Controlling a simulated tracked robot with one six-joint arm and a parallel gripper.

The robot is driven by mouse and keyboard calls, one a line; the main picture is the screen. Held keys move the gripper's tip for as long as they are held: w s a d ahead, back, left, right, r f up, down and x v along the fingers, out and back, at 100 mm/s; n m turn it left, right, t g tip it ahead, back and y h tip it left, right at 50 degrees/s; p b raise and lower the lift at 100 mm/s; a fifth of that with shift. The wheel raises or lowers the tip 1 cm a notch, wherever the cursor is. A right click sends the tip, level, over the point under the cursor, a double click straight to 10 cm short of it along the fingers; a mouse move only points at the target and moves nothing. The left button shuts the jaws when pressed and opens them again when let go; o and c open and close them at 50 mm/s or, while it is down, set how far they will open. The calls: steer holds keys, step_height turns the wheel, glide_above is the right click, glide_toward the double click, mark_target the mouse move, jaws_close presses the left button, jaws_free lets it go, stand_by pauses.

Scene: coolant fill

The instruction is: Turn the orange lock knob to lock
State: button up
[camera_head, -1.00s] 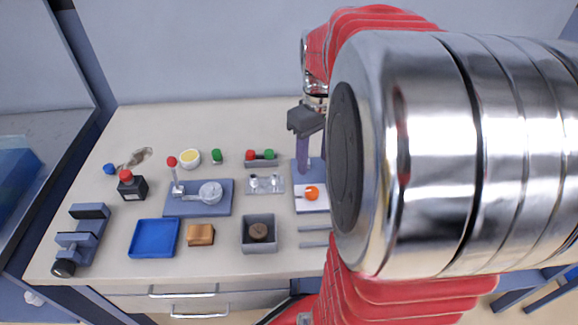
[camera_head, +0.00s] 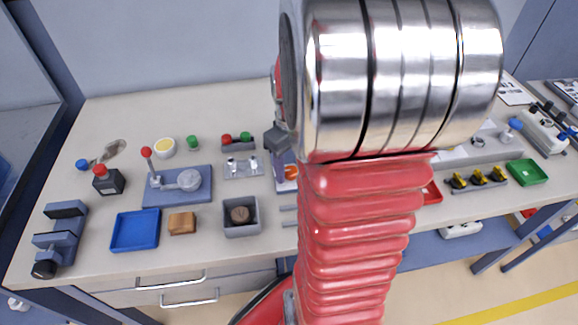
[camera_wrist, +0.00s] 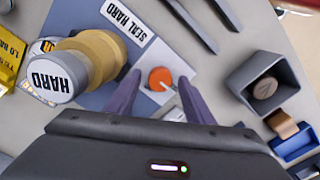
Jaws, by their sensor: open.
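The orange knob (camera_wrist: 161,79) shows in the wrist view as a round cap with a grey pointer, on a white plate over a blue-grey base. My gripper (camera_wrist: 160,75) is open, with one purple-grey finger on each side of the knob. I cannot tell whether the fingers touch it. In the head view the knob (camera_head: 291,172) shows only in part beside my arm, and my dark gripper body is just above it.
In the wrist view a tan and grey cylinder marked HARD (camera_wrist: 58,76) stands close to the left finger. A grey open box (camera_wrist: 264,84) stands to the right. In the head view a blue tray (camera_head: 135,231) lies at the left.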

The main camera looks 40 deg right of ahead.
steer(key=shift+c, duration=0.5)
steer(key=c, duration=0.9)
steer(key=shift+a, duration=0.15)
steer(key=shift+c, duration=0.2)
